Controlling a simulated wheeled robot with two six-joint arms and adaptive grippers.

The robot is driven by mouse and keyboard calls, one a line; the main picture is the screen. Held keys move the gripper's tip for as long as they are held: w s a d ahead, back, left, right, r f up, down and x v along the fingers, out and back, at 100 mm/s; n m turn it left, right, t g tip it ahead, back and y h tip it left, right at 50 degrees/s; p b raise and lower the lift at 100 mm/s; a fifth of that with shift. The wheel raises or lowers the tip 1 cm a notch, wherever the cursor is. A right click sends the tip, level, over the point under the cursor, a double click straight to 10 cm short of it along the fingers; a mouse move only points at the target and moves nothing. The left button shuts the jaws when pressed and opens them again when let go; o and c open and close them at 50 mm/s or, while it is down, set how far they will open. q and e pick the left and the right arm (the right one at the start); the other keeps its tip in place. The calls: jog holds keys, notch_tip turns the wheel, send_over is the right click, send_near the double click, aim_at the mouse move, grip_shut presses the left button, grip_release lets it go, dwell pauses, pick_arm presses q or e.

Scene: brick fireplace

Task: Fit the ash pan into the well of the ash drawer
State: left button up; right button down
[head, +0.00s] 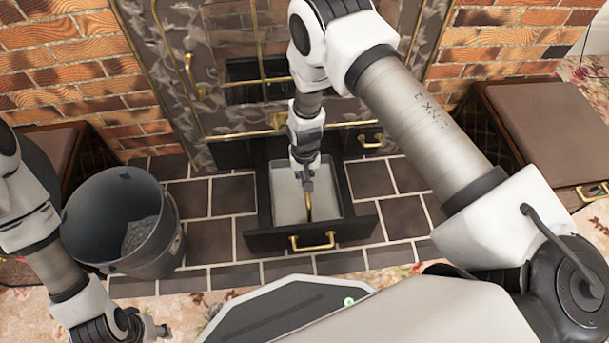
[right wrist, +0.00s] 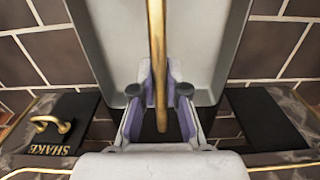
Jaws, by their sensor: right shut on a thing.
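The ash drawer (head: 262,240) is pulled out from under the fireplace, with a dark front and a brass handle. The light grey ash pan (head: 287,205) shows within the drawer's outline, and its floor fills much of the right wrist view (right wrist: 115,30). I cannot tell whether it rests on the drawer's bottom or hangs slightly above it. My right gripper (head: 308,184) is over the pan, shut on its brass handle bar (right wrist: 156,40), which runs between the fingers (right wrist: 158,90). My left gripper (head: 150,328) is low at the left, away from the drawer; its fingers are unclear.
A dark bucket (head: 120,215) with grey contents stands on the tiles left of the drawer. The fireplace doors (head: 190,90) rise behind it. Brown-topped boxes (head: 535,125) stand at both sides. A brass knob marked SHAKE (right wrist: 50,122) is near the pan. Tiles beside the drawer are clear.

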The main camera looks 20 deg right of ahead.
jog(key=shift+f+b, duration=0.85)
jog(key=shift+f, duration=0.6)
jog(key=c, duration=1.1)
grip_release()
jog(key=shift+r, duration=0.1)
notch_tip(320, 180, up, 12)
